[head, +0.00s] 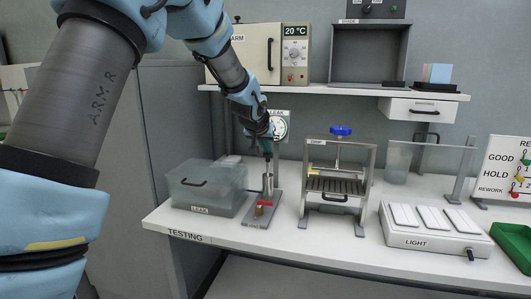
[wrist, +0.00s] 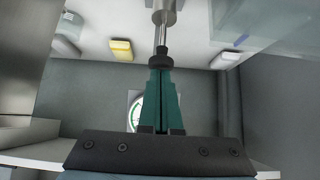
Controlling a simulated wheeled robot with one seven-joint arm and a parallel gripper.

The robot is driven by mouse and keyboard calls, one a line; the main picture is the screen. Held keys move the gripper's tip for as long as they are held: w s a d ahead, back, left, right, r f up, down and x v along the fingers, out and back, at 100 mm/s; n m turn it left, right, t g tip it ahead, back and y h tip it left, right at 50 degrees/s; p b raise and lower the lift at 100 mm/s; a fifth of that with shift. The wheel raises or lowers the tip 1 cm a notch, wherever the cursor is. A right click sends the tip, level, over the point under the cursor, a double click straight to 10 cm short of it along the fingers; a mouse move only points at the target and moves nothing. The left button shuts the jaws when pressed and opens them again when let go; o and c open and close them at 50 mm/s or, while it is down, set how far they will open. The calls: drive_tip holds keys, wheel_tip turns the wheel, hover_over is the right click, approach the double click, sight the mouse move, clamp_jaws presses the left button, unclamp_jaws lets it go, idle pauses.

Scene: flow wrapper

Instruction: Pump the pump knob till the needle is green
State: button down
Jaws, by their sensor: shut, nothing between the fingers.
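The pump (head: 267,187) stands on the testing bench, with a metal cylinder on a grey base. Its dark knob (wrist: 160,58) tops a thin shiny rod in the wrist view. My gripper (head: 267,147) is above the pump, pointing down. In the wrist view its teal fingers (wrist: 160,70) are together, with their tips at the knob; I cannot tell whether they touch it.
A clear LEAK tank (head: 205,187) with a black handle stands close left of the pump. A metal DRIP press (head: 339,180) with a blue knob stands to the right. A shelf (head: 350,91) with an oven overhangs behind. The bench front is clear.

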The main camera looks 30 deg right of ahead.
drive_tip(key=b+v, duration=0.2)
drive_tip(key=v, duration=0.7)
drive_tip(key=shift+a+r, duration=0.15)
drive_tip(key=shift+r, duration=0.1)
wheel_tip(320, 180, up, 5)
drive_tip(key=shift+f+p, duration=0.15)
drive_tip(key=shift+p, duration=0.45)
idle(0.3)
